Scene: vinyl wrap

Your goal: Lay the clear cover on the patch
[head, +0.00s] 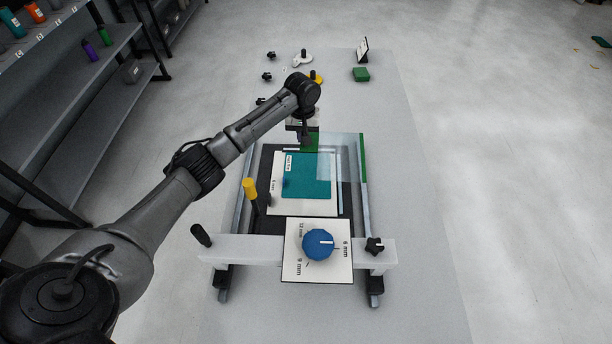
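The teal patch (306,181) lies flat on a white sheet (290,210) inside the frame on the table, with a small white label at its upper left. The clear cover (341,158) shows as a faint see-through pane over the patch's upper right part and beyond its right side. Whether it touches the patch is unclear. My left gripper (306,137) points down at the patch's far edge, beside a green piece (311,146) near the cover's left end. Its fingers are too small and dark to tell their opening. My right gripper is out of view.
A crossbar (262,249) with a blue knob (319,244) on a dial plate spans the frame's near end. A yellow-topped post (250,189) stands at left. A green block (361,74) and several small parts sit at the far end. The table's right side is clear.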

